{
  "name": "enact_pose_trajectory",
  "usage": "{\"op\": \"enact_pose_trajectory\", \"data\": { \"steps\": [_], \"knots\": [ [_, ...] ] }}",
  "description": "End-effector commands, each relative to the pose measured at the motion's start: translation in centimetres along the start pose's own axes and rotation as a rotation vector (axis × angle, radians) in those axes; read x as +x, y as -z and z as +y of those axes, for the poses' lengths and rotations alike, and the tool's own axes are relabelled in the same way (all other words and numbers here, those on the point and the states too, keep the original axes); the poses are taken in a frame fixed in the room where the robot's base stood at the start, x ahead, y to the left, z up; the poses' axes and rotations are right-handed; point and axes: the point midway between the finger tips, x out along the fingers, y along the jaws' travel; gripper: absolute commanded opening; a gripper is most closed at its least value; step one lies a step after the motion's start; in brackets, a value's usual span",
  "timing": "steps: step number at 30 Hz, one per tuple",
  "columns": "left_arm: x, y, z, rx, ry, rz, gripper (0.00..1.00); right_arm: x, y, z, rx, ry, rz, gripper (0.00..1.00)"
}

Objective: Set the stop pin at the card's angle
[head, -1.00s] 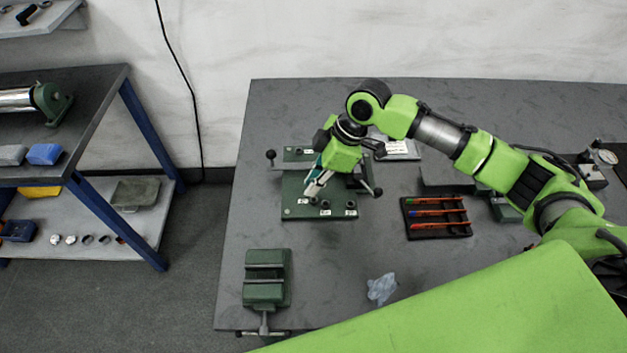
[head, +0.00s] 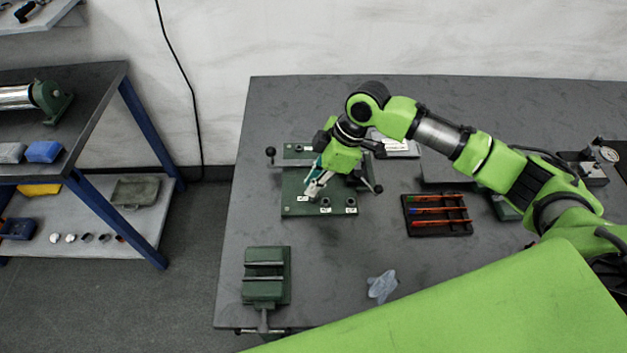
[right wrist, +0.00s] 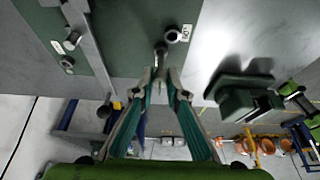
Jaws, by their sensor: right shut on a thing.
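A green fixture plate (head: 292,210) lies on the bench, with a bar across it, round bushings and small white labels along its front edge. My right gripper (head: 315,191) comes down over the front left of the plate. In the right wrist view its fingertips (right wrist: 166,84) are closed on a small metal pin (right wrist: 160,50), whose end points at the plate beside a labelled bushing (right wrist: 172,36). I cannot tell whether the pin's end is inside a hole. A white card (head: 397,147) lies behind the arm, partly hidden, its writing too small to read. My left gripper is out of view.
A green vise (head: 266,277) stands at the bench's front left. A crumpled blue-grey cloth (head: 382,287) lies near the front. A black tray (head: 437,226) with coloured pens sits right of the plate. A dial gauge (head: 607,155) is at the far right. The bench between is clear.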

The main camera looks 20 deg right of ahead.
Motion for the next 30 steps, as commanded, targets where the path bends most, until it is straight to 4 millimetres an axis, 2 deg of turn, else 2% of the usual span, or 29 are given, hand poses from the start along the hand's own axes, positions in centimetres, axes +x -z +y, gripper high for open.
{"op": "enact_pose_trajectory", "data": {
  "steps": [30],
  "knots": [
    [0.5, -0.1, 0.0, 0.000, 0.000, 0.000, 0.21, 1.2, -0.5, 0.0, 0.000, 0.000, 0.000, 0.00]
  ]
}}
